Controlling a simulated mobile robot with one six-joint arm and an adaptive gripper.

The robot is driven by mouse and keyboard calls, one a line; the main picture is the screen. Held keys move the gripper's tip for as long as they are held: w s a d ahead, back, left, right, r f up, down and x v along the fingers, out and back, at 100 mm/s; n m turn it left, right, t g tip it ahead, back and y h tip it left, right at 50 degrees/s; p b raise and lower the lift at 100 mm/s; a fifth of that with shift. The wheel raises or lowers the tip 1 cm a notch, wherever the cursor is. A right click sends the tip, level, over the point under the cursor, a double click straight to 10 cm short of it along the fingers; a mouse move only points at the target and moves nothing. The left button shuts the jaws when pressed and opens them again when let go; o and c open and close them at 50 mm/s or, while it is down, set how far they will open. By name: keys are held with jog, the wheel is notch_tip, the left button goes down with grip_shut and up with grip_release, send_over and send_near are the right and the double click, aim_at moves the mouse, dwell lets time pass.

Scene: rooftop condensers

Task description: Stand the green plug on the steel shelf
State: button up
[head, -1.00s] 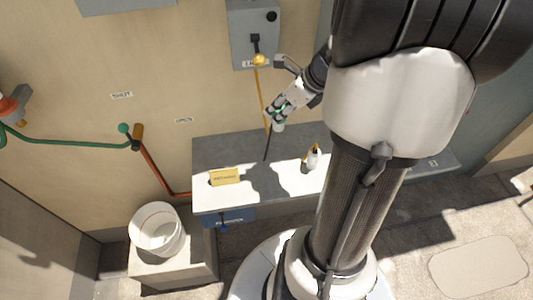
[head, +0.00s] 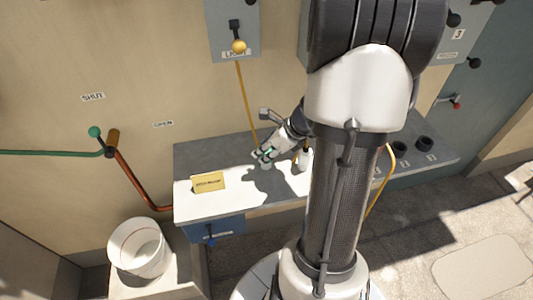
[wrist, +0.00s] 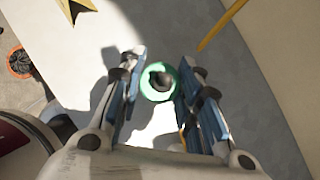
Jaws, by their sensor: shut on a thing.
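The steel shelf (head: 205,158) is a grey ledge along the wall, partly bright with sun; its surface also shows in the wrist view (wrist: 225,85). My gripper (head: 266,157) is low over the middle of the shelf. In the wrist view my gripper (wrist: 155,88) has its two fingers on either side of the green plug (wrist: 146,92), shut on it. The plug shows from above as a green ring with a dark knob in the middle. A little green (head: 269,152) shows in the head view. I cannot tell whether its base touches the shelf.
A yellow sign (head: 208,182) stands left of my gripper, and a pale bottle (head: 305,159) is close on its right. A yellow cord (head: 246,100) hangs from the light switch box (head: 228,25). Dark round fittings (head: 424,143) occupy the right end. A white bucket (head: 132,248) stands lower left.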

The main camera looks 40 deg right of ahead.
jog(key=shift+f, duration=0.15)
jog(key=o, duration=1.1)
jog(key=shift+s+r+p, duration=0.1)
jog(key=shift+r+p, duration=0.2)
jog(key=shift+r, duration=0.15)
jog(key=p+v, duration=0.5)
jog(key=v, duration=0.6)
jog(key=shift+s+r, duration=0.2)
